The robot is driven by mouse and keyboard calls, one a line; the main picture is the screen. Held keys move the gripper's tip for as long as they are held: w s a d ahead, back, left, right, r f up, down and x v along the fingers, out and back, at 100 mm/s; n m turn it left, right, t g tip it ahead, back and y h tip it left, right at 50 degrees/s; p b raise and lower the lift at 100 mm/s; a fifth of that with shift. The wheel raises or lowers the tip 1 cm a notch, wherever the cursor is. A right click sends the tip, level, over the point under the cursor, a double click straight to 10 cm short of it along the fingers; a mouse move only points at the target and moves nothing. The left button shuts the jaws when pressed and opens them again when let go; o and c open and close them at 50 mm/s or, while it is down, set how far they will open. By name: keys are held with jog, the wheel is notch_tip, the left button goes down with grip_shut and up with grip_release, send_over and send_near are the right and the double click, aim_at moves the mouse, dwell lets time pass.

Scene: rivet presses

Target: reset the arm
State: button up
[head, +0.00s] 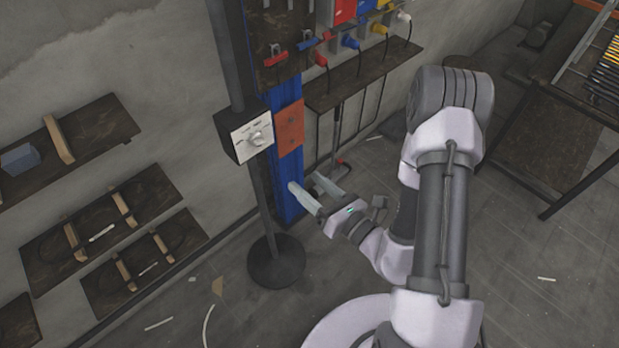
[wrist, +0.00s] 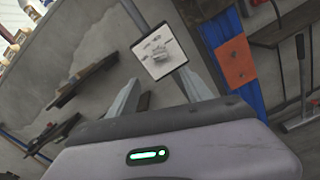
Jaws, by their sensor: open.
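My arm reaches forward, bent at the elbow, in the head view. My gripper (head: 318,190) is open, with its two fingers spread apart and nothing between them. It is at the lower part of the blue post, right of the dark stand. In the wrist view my gripper (wrist: 159,92) shows its two grey fingers at the left and right, with an empty gap. A switch box with a white face and a knob (head: 254,137) is on the stand, above and left of the fingers. The white-faced box (wrist: 159,54) also shows beyond the fingertips in the wrist view.
The stand's round base (head: 276,262) is on the floor. An orange plate (head: 290,128) is on the blue post (head: 283,178). Wooden wall shelves (head: 92,130) are at left. A shelf with coloured plugs (head: 362,78) is above. A dark table (head: 545,140) is at right.

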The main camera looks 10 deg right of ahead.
jog(key=s+a+r+n+g+y, duration=0.2)
jog(key=a+r+n+g+y, duration=0.2)
jog(key=a+r+n+y, duration=0.25)
jog(key=s+a+r+n+g+b, duration=0.1)
jog(key=s+a+r+n+g, duration=0.2)
jog(key=s+n+g, duration=0.35)
jog(key=s+a+r+n+g+b, duration=0.1)
jog(key=s+a+r+n+g, duration=0.2)
jog(key=s+n+g, duration=0.3)
jog(key=s+d+f+n+h+b, duration=0.25)
jog(key=s+d+n+h, duration=0.25)
jog(key=s+n+h, duration=0.3)
jog(key=w+d+r+n+t+h, duration=0.1)
jog(key=w+d+r+t+h, duration=0.1)
jog(key=d, duration=0.3)
jog(key=w+d+r+n+t+h, duration=0.1)
jog(key=w+d+r+t+h, duration=0.2)
jog(key=d+t+h, duration=0.1)
jog(key=shift+w+d+t, duration=0.4)
jog(key=shift+d+t, duration=0.25)
